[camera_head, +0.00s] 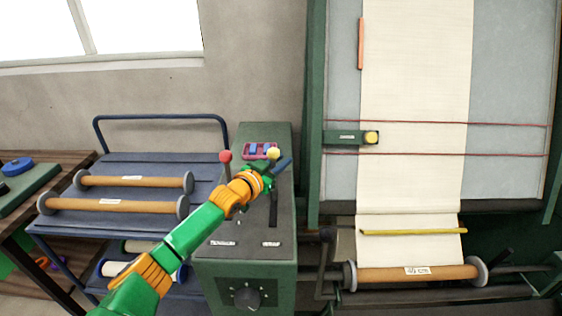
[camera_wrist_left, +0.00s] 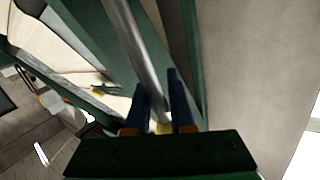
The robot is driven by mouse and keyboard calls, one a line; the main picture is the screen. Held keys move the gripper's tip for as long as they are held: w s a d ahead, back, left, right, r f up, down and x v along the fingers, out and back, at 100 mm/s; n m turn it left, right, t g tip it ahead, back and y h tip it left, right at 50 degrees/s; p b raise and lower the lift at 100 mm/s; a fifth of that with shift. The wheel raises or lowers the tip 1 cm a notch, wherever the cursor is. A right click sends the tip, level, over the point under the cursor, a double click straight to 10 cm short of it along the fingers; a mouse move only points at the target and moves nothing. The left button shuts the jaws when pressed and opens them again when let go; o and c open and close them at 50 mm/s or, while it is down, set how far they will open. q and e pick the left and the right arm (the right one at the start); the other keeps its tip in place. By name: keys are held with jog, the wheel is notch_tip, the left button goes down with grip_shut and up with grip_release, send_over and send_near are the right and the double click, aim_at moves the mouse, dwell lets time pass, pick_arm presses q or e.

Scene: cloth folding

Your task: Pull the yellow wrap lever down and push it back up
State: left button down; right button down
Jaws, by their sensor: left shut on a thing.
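The yellow wrap lever shows its yellow round knob (camera_head: 273,153) near the back of the green and grey control box (camera_head: 238,290). Its dark slot runs toward the front of the box. In the left wrist view, the lever's grey metal rod (camera_wrist_left: 141,55) runs between the blue fingers, with a bit of the yellow knob (camera_wrist_left: 162,128) near the palm. My left gripper (camera_head: 281,166) is shut on the lever just below its knob, and its fingers hide part of the shaft. My right gripper is in neither view.
A lever with a red knob (camera_head: 225,156) stands close left of my left wrist. A pink tray with blue pieces (camera_head: 258,147) lies behind the yellow knob. A blue cart (camera_head: 150,160) with rolls is on the left; the green loom (camera_head: 312,110) with cream cloth is on the right.

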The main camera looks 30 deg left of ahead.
pick_arm(q)
jog(key=shift+f, duration=0.45)
jog(key=c, duration=1)
grip_release()
jog(key=shift+o, duration=0.8)
jog(key=shift+w+a+f, duration=0.1)
jog(key=shift+w+a, duration=0.35)
jog(key=shift+s+d, duration=0.15)
jog(key=shift+s, duration=0.2)
jog(key=s, duration=0.5)
jog(key=shift+s+r+b, duration=0.15)
jog(key=shift+r+b, duration=0.05)
jog(key=shift+b, duration=0.15)
jog(key=shift+s+r, duration=0.2)
jog(key=shift+s, duration=0.4)
